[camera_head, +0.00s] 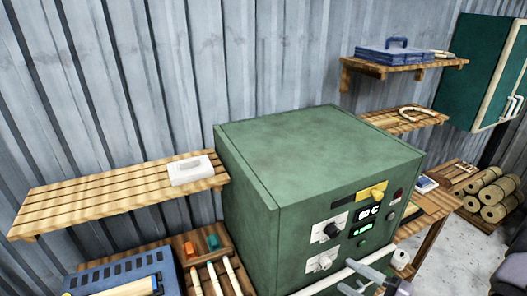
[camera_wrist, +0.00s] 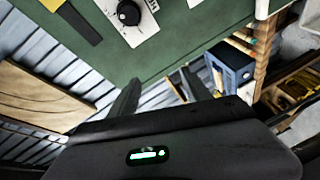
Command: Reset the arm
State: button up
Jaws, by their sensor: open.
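My gripper (camera_wrist: 160,92) shows in the wrist view with its two dark fingers apart and nothing between them. It is close in front of the green machine (camera_wrist: 190,38), whose panel fills the top of that view. In the head view, part of my gripper (camera_head: 378,283) shows at the bottom edge, in front of the green machine (camera_head: 310,160) and beside a pale bar (camera_head: 330,281). The rest of my arm is mostly out of frame there. I cannot tell whether the fingers touch the machine.
A blue case (camera_head: 395,56) stands on the upper right shelf, with a curved rattan piece (camera_head: 417,113) on the shelf below. Rolled bundles (camera_head: 500,190) lie at the right.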

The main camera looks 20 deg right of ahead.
jog(key=w+a+f+n+g+y+b, duration=0.1)
jog(key=a+f+n+g+y+b, duration=0.15)
jog(key=a+n+g+b, duration=0.4)
jog(key=w+a+f+n+g+y+b, duration=0.1)
jog(key=a+f+n+g+b, duration=0.2)
jog(key=a+n, duration=0.7)
jog(key=s+a+f+n+h+b, duration=0.1)
jog(key=n+b, duration=0.4)
jog(key=n, duration=0.5)
jog(key=s+a+f+n+h+b, duration=0.2)
jog(key=a+n+h+b, duration=0.3)
jog(key=n, duration=0.6)
jog(key=s+a+f+n+h+b, duration=0.2)
jog(key=n+b, duration=0.3)
jog(key=n, duration=0.6)
jog(key=shift+s+a+h+b, duration=0.3)
jog(key=shift+s+a+h, duration=0.15)
jog(key=shift+s+a, duration=0.1)
